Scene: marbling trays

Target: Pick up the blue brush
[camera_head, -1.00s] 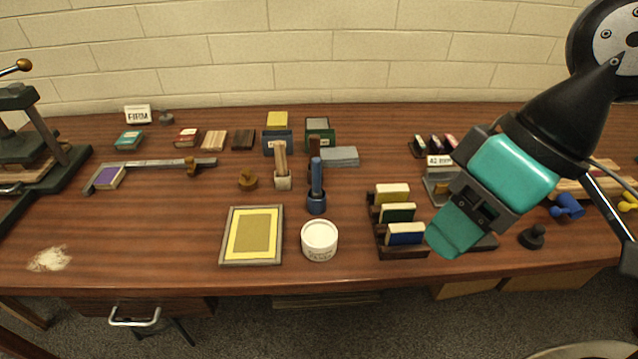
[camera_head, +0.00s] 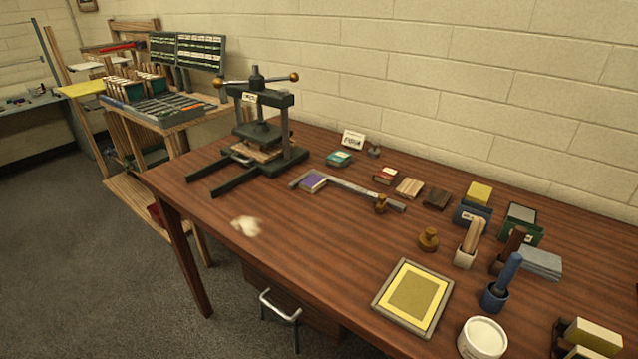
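A blue upright handle in a blue cup, which looks like the blue brush (camera_head: 508,270), stands at the lower right of the wooden table. Its lower end is hidden in the cup (camera_head: 494,297). It stands behind a white round tub (camera_head: 483,338) and to the right of a yellow framed tray (camera_head: 414,296). My gripper is not in view, so its state does not show.
A screw press (camera_head: 257,126) stands at the table's left end. Bare floor (camera_head: 90,250) lies left.

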